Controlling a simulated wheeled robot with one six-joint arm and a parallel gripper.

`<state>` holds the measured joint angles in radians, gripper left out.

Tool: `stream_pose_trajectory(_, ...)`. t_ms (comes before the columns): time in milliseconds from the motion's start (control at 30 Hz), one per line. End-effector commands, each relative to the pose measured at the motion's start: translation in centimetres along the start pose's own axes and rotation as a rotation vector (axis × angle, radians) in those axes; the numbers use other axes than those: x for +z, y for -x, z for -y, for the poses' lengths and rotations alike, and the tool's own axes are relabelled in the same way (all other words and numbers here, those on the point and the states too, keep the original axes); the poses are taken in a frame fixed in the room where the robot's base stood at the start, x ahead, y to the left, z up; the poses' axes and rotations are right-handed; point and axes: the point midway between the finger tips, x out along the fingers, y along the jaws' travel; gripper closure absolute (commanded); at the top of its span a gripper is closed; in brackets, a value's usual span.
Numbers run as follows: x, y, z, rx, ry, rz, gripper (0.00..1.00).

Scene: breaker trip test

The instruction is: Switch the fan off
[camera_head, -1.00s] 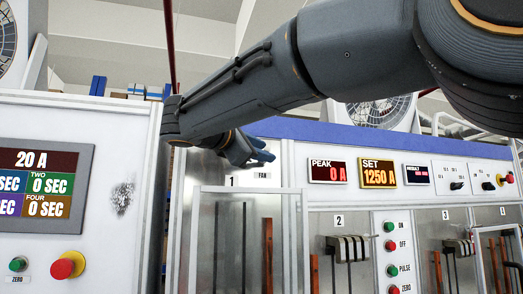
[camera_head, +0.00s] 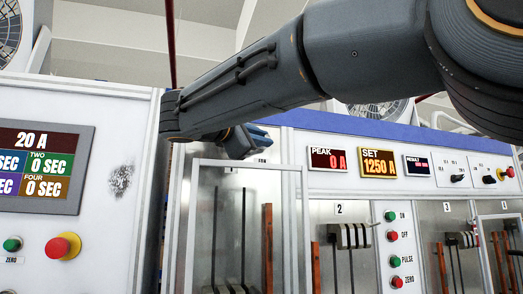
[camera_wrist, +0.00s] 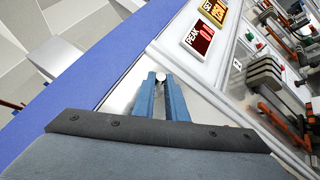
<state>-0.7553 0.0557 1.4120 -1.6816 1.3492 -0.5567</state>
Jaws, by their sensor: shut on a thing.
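The fan switch shows as a small pale round tip (camera_wrist: 158,76) between the blue fingertips in the wrist view. My gripper (camera_wrist: 159,80) is shut on it, with one finger on each side. In the head view my gripper (camera_head: 262,140) is at the upper left of the test panel, just above the partly hidden FAN label (camera_head: 262,161). The switch itself is hidden there behind my gripper, and I cannot tell its position.
The PEAK display (camera_head: 327,159) reads 0 A and the SET display (camera_head: 379,163) 1250 A. A clear-fronted framed door (camera_head: 246,163) is below my gripper. A left cabinet (camera_head: 120,235) carries a red button (camera_head: 63,246). A blue ledge (camera_wrist: 95,75) runs behind the panel.

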Motion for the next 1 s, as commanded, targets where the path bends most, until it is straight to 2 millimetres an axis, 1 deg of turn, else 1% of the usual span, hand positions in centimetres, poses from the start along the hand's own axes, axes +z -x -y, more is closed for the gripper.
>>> stream_pose_trajectory(33, -0.27, 0.01, 0.33, 0.008, -0.011, 0.005, 1.00)
stream_pose_trajectory(567, -0.11, 0.10, 0.22, 0.026, -0.039, 0.018, 1.00)
stream_pose_trajectory(600, -0.11, 0.10, 0.22, 0.026, -0.039, 0.018, 0.81)
stream_pose_trajectory(667, -0.11, 0.10, 0.23, 0.026, -0.039, 0.018, 0.71)
stream_pose_trajectory(1000, -0.01, 0.06, 0.05, 0.026, -0.039, 0.019, 0.70)
